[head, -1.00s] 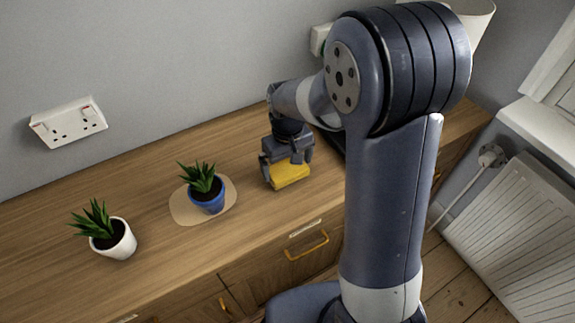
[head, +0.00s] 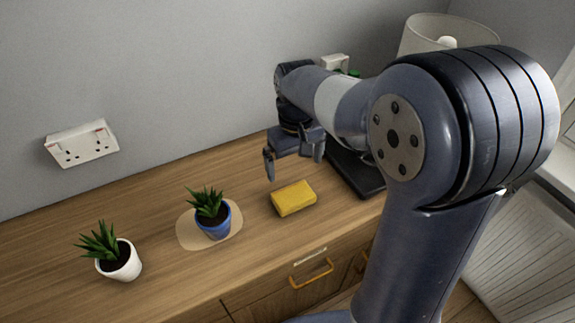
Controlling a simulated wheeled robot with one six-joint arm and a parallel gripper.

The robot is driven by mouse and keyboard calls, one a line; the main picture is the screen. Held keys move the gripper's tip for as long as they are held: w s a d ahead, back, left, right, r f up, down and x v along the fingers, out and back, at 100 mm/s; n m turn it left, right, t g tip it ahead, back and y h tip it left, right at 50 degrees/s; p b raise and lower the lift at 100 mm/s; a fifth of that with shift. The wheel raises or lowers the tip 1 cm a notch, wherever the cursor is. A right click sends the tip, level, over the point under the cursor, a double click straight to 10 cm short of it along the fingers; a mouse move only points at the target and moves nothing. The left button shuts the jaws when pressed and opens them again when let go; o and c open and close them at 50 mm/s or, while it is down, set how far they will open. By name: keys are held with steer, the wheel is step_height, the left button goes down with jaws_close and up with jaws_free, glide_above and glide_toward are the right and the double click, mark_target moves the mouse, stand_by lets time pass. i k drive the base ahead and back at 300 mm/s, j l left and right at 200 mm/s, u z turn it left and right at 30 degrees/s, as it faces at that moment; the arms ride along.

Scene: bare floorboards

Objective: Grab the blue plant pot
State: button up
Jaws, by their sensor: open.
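The blue plant pot (head: 216,229) holds a green spiky plant and stands upright on a pale round mat (head: 188,236) on the wooden sideboard. My gripper (head: 293,168) is open and empty, pointing down above the sideboard. It is to the right of the blue pot and apart from it. A yellow sponge-like block (head: 294,198) lies on the sideboard just below my gripper, apart from its fingers.
A white pot with a similar plant (head: 122,263) stands left of the blue pot. A dark flat object (head: 358,176) lies right of the yellow block, partly hidden by my arm. A lamp (head: 446,33) stands behind. The wall with a socket (head: 82,144) bounds the back.

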mark_target(213, 216)
steer(key=k+j+z, duration=0.1)
steer(key=j, duration=0.25)
steer(key=k+j+z, duration=0.1)
steer(key=j, duration=0.25)
steer(key=k+j+z, duration=0.1)
steer(key=j, duration=0.25)
steer(key=k+j+z, duration=0.1)
steer(key=j, duration=0.25)
steer(key=k, duration=0.1)
